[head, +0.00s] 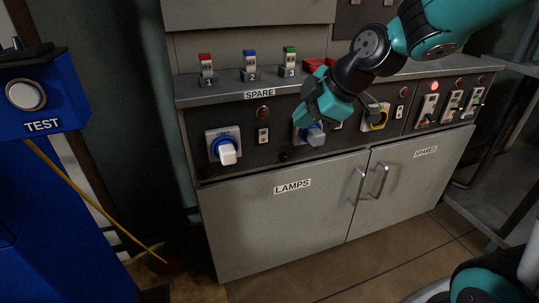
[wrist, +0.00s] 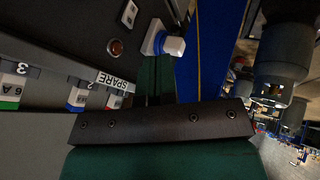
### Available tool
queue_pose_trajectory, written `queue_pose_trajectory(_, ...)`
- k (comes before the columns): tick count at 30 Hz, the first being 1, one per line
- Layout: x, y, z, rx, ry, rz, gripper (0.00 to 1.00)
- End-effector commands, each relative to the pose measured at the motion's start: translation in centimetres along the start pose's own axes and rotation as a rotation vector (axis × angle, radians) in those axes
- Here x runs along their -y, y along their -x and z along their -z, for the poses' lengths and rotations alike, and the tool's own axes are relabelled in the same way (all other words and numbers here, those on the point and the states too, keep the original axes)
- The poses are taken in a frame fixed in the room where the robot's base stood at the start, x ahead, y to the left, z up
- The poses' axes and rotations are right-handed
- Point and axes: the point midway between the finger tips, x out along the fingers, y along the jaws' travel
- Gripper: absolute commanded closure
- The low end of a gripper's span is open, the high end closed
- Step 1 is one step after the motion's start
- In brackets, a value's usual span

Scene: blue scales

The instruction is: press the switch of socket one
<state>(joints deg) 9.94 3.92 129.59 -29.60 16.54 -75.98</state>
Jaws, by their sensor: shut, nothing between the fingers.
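In the head view, the leftmost socket (head: 211,139) on the dark panel has a blue ring and a white plug (head: 228,153) in it. A small rocker switch (head: 263,136) sits to its right, below a dull red lamp (head: 263,112). No socket number is readable. My gripper (head: 304,115) is in front of the panel, to the right of that switch, and partly covers a second socket with a grey plug (head: 314,136). In the wrist view, my gripper's fingers (wrist: 154,75) are shut and empty, with the white plug (wrist: 173,46) beyond them and a light switch (wrist: 130,13) at the top.
Numbered red, blue and green blocks (head: 249,68) stand on the ledge above the panel. A yellow-ringed socket (head: 378,118) and a lit red lamp (head: 435,86) are farther right. A blue TEST box (head: 42,105) stands at left. Grey cabinet doors (head: 285,215) are below.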

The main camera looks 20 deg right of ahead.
Motion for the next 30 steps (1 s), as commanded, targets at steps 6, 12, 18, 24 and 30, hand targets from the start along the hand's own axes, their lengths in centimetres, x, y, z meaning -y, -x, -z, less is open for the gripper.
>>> queue_pose_trajectory(6, -0.2, -0.2, -0.3, 0.000, 0.013, -0.008, 1.00)
queue_pose_trajectory(12, -0.1, -0.3, -0.3, 0.000, 0.012, -0.006, 1.00)
queue_pose_trajectory(18, 0.1, -2.5, -0.3, -0.001, 0.013, -0.002, 1.00)
queue_pose_trajectory(24, 0.1, -6.9, -0.4, -0.001, 0.013, -0.001, 1.00)
queue_pose_trajectory(30, 0.1, -10.9, -0.4, 0.000, 0.012, -0.003, 1.00)
